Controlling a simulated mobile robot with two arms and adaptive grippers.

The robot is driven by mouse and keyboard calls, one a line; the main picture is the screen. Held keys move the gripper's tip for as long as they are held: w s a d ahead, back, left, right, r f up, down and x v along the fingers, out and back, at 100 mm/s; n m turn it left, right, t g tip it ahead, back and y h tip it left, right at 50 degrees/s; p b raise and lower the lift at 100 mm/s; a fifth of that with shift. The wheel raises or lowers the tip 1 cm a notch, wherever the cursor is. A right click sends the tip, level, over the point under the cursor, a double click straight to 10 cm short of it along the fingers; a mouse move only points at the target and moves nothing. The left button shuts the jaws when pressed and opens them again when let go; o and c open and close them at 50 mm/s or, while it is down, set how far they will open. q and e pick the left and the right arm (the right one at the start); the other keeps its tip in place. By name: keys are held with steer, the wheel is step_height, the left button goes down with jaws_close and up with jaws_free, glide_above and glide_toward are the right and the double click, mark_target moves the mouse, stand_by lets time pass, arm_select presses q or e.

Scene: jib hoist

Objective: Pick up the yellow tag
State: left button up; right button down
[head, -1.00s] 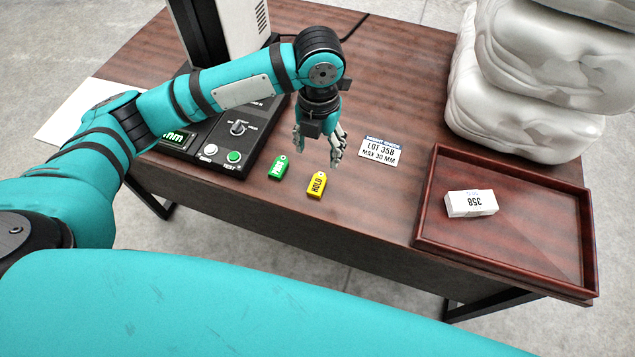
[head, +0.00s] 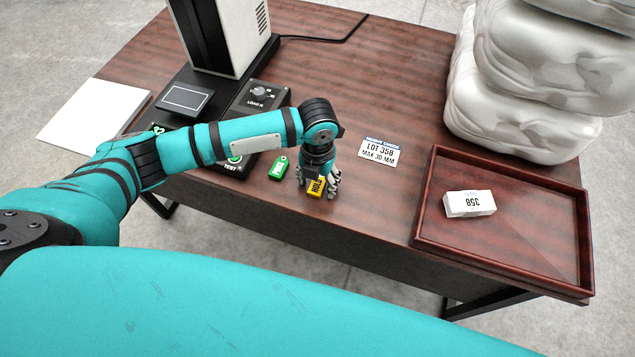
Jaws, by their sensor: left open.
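The yellow tag (head: 315,188), printed HOLD, lies on the brown table near its front edge, partly covered by my gripper. My left gripper (head: 318,187) is open and points down right over the yellow tag, with fingers on both sides of it. Whether the fingers touch the tag cannot be told. A green tag (head: 278,168) lies just to the left of the gripper. My right gripper is not in view.
A wooden tray (head: 423,213) at the right holds a white box (head: 470,204) marked 358. A lot card (head: 380,152) lies behind the gripper to the right. A machine (head: 225,35) stands at the back left, white wrapped sacks (head: 520,110) at the back right.

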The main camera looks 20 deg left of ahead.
arm_select(q)
steer(key=c, duration=1)
steer(key=shift+r, duration=0.1)
steer(key=shift+c, duration=0.2)
